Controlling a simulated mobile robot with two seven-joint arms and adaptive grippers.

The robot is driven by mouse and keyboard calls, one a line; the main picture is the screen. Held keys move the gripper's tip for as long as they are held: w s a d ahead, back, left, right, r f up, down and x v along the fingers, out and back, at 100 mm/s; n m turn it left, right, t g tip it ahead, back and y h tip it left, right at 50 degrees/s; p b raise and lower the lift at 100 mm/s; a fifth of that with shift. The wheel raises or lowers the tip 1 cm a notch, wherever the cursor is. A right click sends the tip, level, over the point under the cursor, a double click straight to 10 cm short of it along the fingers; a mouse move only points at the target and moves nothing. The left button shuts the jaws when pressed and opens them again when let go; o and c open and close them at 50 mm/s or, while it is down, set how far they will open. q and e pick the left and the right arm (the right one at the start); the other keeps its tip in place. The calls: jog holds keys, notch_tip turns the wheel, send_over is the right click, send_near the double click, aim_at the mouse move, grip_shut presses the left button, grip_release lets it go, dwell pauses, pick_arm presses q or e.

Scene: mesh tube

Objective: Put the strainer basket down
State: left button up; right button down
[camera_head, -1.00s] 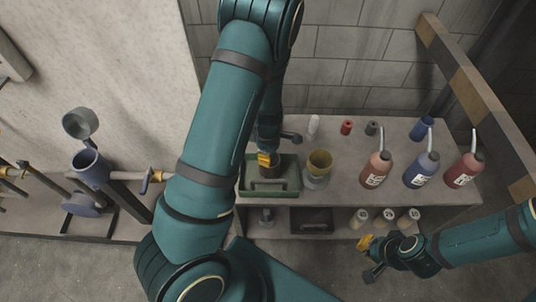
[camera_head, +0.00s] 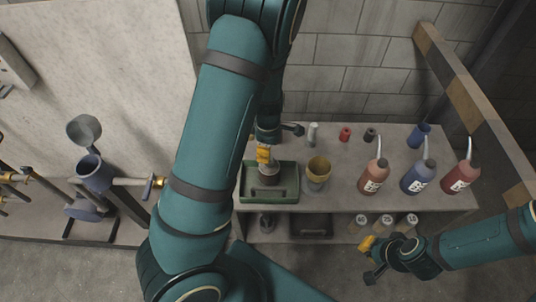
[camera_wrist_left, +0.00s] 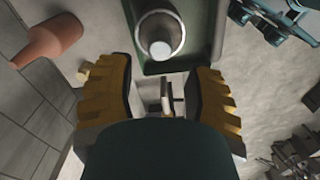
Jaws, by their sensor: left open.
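The strainer basket (camera_head: 269,179) looks like a small dark round cup. It sits in the green tray (camera_head: 284,195) on the bench, and seems upright. In the left wrist view it is a grey metal ring (camera_wrist_left: 178,33) with a pale round spot inside, within the green tray (camera_wrist_left: 209,30). My left gripper (camera_head: 264,155) is just above the basket.
A yellowish cup (camera_head: 318,170) stands right of the tray. Red (camera_head: 373,178) and blue (camera_head: 419,178) wash bottles and another red one (camera_head: 463,172) stand further right. White-capped jars (camera_head: 384,223) sit on the lower shelf.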

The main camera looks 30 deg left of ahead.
aim_at(271, 161)
pick_arm(q)
notch_tip(271, 161, up, 4)
jog(key=shift+r+p, duration=0.2)
jog(key=shift+p, duration=0.35)
jog(key=s+d+f+m, duration=0.1)
jog(key=d+f+m, duration=0.1)
jog(key=f+m, duration=0.1)
jog(key=s+f+m, duration=0.1)
jog(key=f, duration=0.1)
jog(key=shift+s+d+f+m, duration=0.2)
jog(key=shift+s+d+m, duration=0.15)
jog(key=shift+d+m, duration=0.05)
jog(key=s+d+f+m, duration=0.1)
jog(key=m, duration=0.1)
jog(key=s+d+f+m, duration=0.1)
jog(key=d+f+m, duration=0.1)
jog(key=s+d+f+m+h, duration=0.1)
jog(key=d+f+m, duration=0.1)
jog(key=shift+d, duration=0.2)
jog(key=s+d+m+t+h, duration=0.2)
jog(key=s+d+m, duration=0.1)
jog(key=d+m, duration=0.5)
jog(key=shift+d+f+h, duration=0.4)
jog(key=shift+d+f, duration=0.05)
jog(key=shift+d, duration=0.35)
jog(key=shift+f, duration=0.1)
